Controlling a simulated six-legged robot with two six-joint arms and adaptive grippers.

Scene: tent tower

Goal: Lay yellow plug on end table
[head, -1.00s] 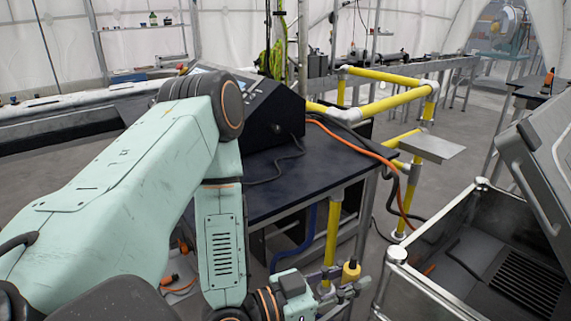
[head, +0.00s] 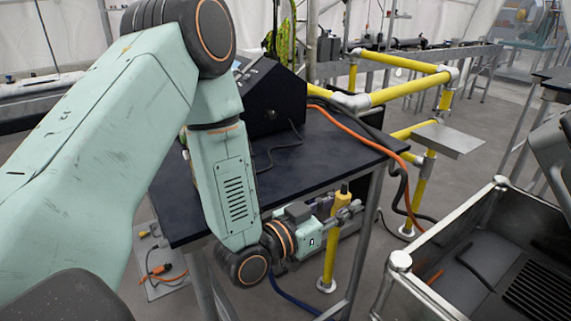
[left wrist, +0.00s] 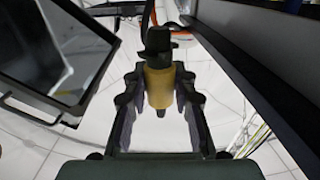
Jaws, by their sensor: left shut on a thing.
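The yellow plug (head: 342,196) is held upright in my left gripper (head: 345,213), whose fingers are shut around it. In the left wrist view the yellow plug (left wrist: 159,88), with a black end, sits between both fingers of the left gripper (left wrist: 160,92). The dark-topped table (head: 340,150), which looks like the end table, has a bare front right part. My right gripper is not in view.
A black console box (head: 275,100) stands on the table's back, with a black cable. An orange cable (head: 355,130) runs past the right edge. Yellow railings (head: 410,90) stand behind. An open metal crate (head: 400,262) is at the right.

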